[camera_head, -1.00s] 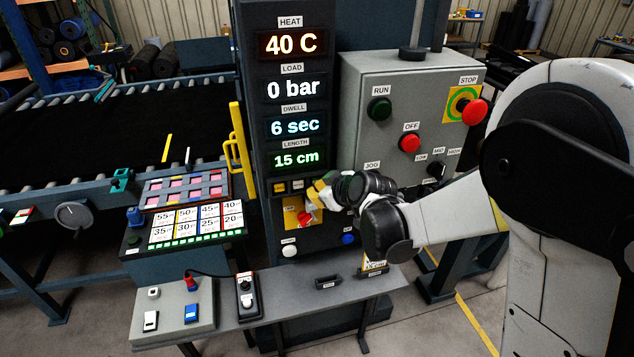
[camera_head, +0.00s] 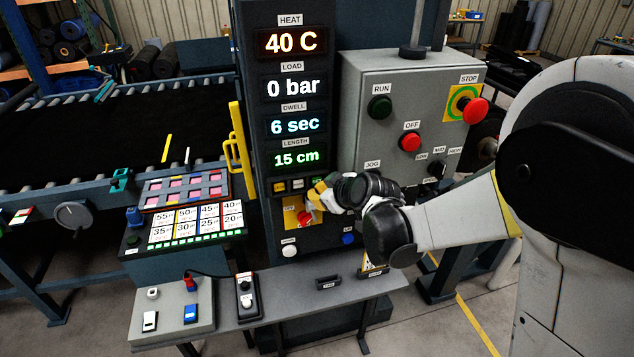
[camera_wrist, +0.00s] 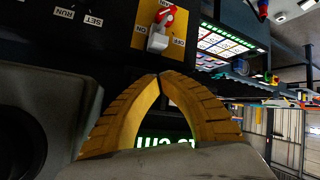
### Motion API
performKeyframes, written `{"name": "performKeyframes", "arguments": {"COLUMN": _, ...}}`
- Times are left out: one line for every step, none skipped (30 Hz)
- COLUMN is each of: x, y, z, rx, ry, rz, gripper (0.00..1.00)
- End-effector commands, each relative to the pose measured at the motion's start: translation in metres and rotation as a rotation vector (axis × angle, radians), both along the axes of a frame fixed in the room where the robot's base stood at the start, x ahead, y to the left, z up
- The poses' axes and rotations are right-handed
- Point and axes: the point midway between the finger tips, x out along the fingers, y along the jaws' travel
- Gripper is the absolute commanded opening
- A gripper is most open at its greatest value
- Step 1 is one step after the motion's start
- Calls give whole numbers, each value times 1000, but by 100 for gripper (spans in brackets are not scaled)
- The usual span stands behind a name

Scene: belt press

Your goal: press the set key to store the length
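The dark press column carries a green LENGTH display (camera_head: 295,158) reading 15 cm. My gripper (camera_head: 314,198) is just below and in front of the row's right end. In the wrist view its yellow fingers (camera_wrist: 159,76) meet at the tips with nothing between them. They hide the key area there; part of the display (camera_wrist: 165,143) shows upside down behind them.
A yellow plate with a red ON/OFF switch (camera_wrist: 160,35) lies close to the fingertips. RUN and SET labels (camera_wrist: 92,20) are beside it. A white button (camera_head: 290,251) and a blue one (camera_head: 348,238) sit lower. The grey control box (camera_head: 360,100) stands right of the column.

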Motion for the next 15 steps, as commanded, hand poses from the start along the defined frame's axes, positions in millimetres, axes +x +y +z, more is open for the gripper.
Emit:
{"name": "performKeyframes", "arguments": {"x": -2, "y": 0, "z": 0, "rx": 0, "ry": 0, "rz": 0, "gripper": 0}}
{"name": "performKeyframes", "arguments": {"x": -2, "y": -1, "z": 0, "rx": 0, "ry": 0, "rz": 0, "gripper": 0}}
{"name": "performKeyframes", "arguments": {"x": -2, "y": -1, "z": 0, "rx": 0, "ry": 0, "rz": 0, "gripper": 0}}
{"name": "performKeyframes", "arguments": {"x": -2, "y": -1, "z": 0, "rx": 0, "ry": 0, "rz": 0, "gripper": 0}}
{"name": "performKeyframes", "arguments": {"x": -2, "y": -1, "z": 0, "rx": 0, "ry": 0, "rz": 0, "gripper": 0}}
{"name": "performKeyframes", "arguments": {"x": -2, "y": -1, "z": 0, "rx": 0, "ry": 0, "rz": 0, "gripper": 0}}
{"name": "performKeyframes", "arguments": {"x": -2, "y": -1, "z": 0, "rx": 0, "ry": 0, "rz": 0, "gripper": 0}}
{"name": "performKeyframes", "arguments": {"x": -2, "y": -1, "z": 0, "rx": 0, "ry": 0, "rz": 0, "gripper": 0}}
{"name": "performKeyframes", "arguments": {"x": -2, "y": -1, "z": 0, "rx": 0, "ry": 0, "rz": 0, "gripper": 0}}
{"name": "performKeyframes", "arguments": {"x": -3, "y": -1, "z": 0, "rx": 0, "ry": 0, "rz": 0, "gripper": 0}}
{"name": "performKeyframes", "arguments": {"x": -3, "y": -1, "z": 0, "rx": 0, "ry": 0, "rz": 0, "gripper": 0}}
{"name": "performKeyframes", "arguments": {"x": -6, "y": -2, "z": 0, "rx": 0, "ry": 0, "rz": 0, "gripper": 0}}
{"name": "performKeyframes", "arguments": {"x": -8, "y": -2, "z": 0, "rx": 0, "ry": 0, "rz": 0, "gripper": 0}}
{"name": "performKeyframes", "arguments": {"x": -10, "y": -3, "z": 0, "rx": 0, "ry": 0, "rz": 0, "gripper": 0}}
{"name": "performKeyframes", "arguments": {"x": -14, "y": -4, "z": 0, "rx": 0, "ry": 0, "rz": 0, "gripper": 0}}
